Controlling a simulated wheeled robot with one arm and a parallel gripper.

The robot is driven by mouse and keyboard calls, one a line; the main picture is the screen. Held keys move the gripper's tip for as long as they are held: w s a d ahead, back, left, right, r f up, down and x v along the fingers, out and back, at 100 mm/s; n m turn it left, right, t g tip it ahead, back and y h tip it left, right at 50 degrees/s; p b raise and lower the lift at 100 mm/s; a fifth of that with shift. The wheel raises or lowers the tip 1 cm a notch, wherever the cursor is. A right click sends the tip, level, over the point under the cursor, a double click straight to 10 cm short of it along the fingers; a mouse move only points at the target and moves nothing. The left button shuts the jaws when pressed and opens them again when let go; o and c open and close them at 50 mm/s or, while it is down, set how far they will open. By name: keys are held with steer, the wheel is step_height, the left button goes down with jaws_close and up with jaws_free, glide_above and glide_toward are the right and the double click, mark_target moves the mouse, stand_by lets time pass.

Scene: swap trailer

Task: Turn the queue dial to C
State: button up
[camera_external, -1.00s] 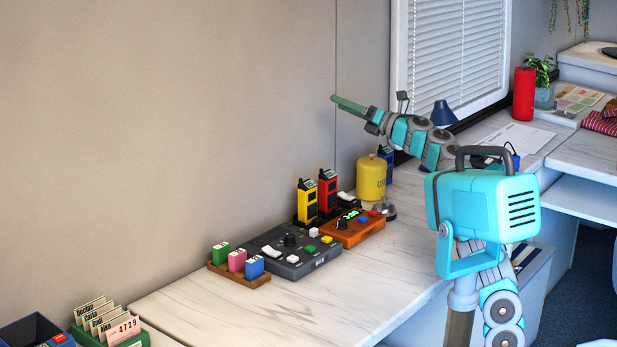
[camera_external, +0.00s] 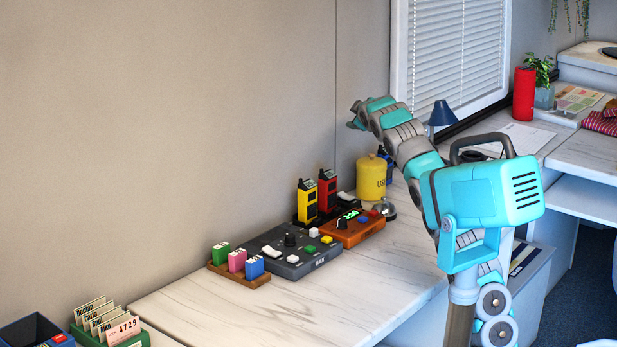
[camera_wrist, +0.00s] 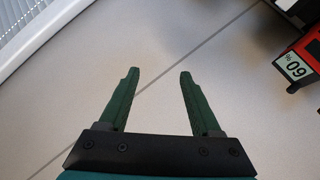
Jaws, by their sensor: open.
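A dark grey control box (camera_external: 318,266) lies on the marble-patterned counter, with a black round knob (camera_external: 290,240) near its back and several coloured buttons. An orange box (camera_external: 358,235) with a green lit display stands beside it to the right. I cannot read the lettering round the knob, so I cannot tell its setting. My gripper (camera_wrist: 158,80) is open and empty in the wrist view, with two green fingers spread before the wall. In the external view my gripper (camera_external: 354,115) is raised near the wall, above and right of the boxes; its fingers are hardly visible there.
Yellow (camera_external: 307,201) and red (camera_external: 327,190) radios stand behind the boxes. A yellow canister (camera_external: 371,178) and a bell (camera_external: 384,210) stand to the right. A wooden holder with coloured blocks (camera_external: 237,260) sits left. The counter front (camera_external: 250,315) is clear.

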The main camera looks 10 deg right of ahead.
steer(key=s+a+f+g+y, duration=0.3)
steer(key=s+a+f+g, duration=0.3)
steer(key=s+a+f, duration=0.4)
steer(key=n+g, duration=0.2)
steer(key=g, duration=0.5)
glide_toward(291, 235)
steer(key=f, duration=0.1)
steer(key=shift+x, duration=3.95)
steer(key=shift+a+r, duration=0.1)
steer(key=shift+a, duration=0.1)
jaws_close()
steer(key=shift+t, duration=0.3)
